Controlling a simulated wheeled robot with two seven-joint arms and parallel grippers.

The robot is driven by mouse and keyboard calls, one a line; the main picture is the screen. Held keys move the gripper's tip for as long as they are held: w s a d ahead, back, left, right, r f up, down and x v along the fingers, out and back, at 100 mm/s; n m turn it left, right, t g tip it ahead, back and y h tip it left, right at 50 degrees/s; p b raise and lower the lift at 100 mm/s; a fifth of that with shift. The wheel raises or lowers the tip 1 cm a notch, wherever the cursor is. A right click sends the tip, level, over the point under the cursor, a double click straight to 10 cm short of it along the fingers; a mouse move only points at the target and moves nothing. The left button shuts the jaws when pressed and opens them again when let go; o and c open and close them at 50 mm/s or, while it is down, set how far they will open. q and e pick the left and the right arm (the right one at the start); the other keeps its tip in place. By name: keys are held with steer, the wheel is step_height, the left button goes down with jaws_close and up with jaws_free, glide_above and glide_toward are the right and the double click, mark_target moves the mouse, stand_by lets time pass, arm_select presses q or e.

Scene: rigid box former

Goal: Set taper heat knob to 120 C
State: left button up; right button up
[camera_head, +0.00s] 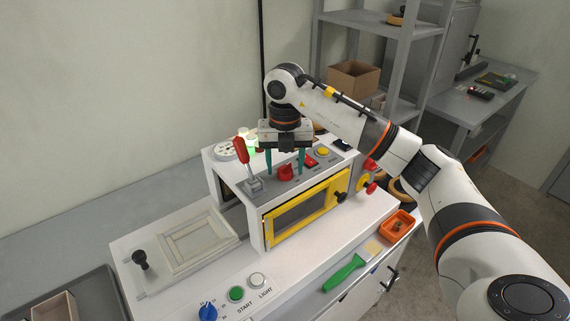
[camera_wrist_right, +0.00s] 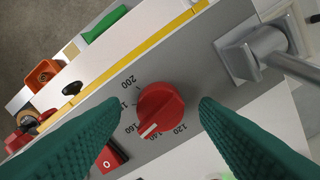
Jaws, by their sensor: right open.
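The red taper heat knob (camera_head: 285,172) sits on the grey top panel of the white machine. In the right wrist view the knob (camera_wrist_right: 161,108) shows from above, with a white pointer mark at its lower left, closest to the partly covered 140 label. The 120 label (camera_wrist_right: 181,128) is to the lower right of the knob. My right gripper (camera_head: 287,171) points down at the knob. Its teal fingers are open, one on each side of the knob, with visible gaps to it in the wrist view. My left gripper is not in view.
A red-handled lever (camera_head: 242,152) stands left of the knob. A red switch (camera_head: 310,161) and a yellow button (camera_head: 322,152) are to its right. A yellow-framed window (camera_head: 305,208) fronts the machine. A green-handled brush (camera_head: 344,273) and an orange bin (camera_head: 397,225) lie in front.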

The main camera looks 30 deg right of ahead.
steer(key=shift+f, duration=0.3)
steer(key=shift+c, duration=0.9)
steer(key=c, duration=0.8)
